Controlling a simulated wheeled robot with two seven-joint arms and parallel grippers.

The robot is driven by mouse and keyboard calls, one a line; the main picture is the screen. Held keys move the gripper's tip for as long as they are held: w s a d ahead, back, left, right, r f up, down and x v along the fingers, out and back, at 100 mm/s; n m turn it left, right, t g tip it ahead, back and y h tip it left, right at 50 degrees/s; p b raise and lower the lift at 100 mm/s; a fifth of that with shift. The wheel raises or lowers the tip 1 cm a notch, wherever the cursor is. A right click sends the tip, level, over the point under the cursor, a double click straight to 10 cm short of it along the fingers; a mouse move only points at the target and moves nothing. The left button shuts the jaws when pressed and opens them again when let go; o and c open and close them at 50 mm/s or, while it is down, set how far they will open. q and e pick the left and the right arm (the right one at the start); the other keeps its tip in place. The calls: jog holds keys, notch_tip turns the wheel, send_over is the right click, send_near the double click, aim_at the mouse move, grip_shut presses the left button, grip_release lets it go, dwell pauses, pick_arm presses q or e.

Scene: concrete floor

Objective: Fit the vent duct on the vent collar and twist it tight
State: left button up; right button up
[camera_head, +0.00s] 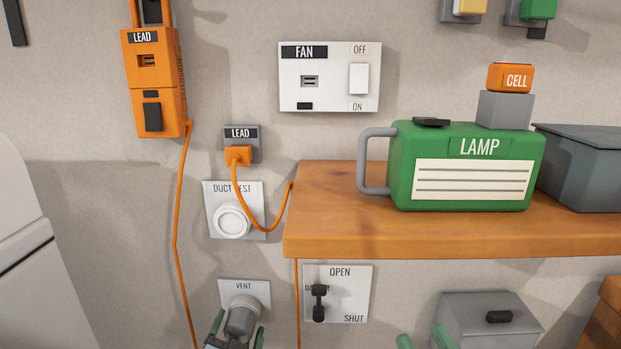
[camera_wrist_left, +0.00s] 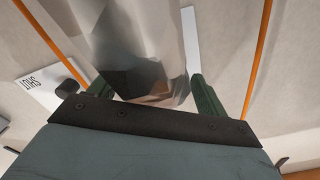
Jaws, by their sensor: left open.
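The plate marked VENT (camera_head: 258,288) is low on the wall in the head view. A grey cylinder (camera_head: 240,318), which looks like the vent duct, stands out from its middle and covers the collar. Whether it is seated or twisted I cannot tell. My left gripper (camera_head: 238,336) is open, one green finger on each side of the cylinder. In the left wrist view the shiny grey duct (camera_wrist_left: 135,45) lies between the fingers; contact is unclear. My right gripper (camera_head: 422,339) shows only its green fingertips, apart with nothing seen between them, at the bottom edge.
The DUCT REST plate (camera_head: 215,222) with a white round fitting is above the vent. An orange cable (camera_head: 178,245) hangs left of it. A wooden shelf (camera_head: 320,240) carries a green lamp (camera_head: 400,165). A black lever (camera_head: 319,303) is right of the vent; a grey box (camera_head: 485,325) is lower right.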

pick_arm(q)
jog(key=c, duration=1.1)
jog(key=shift+w+r, duration=0.1)
jog(key=shift+p, duration=0.35)
jog(key=shift+w+r+m+p, duration=0.15)
jog(key=shift+m+p, duration=1.85)
jog(key=shift+m, duration=1)
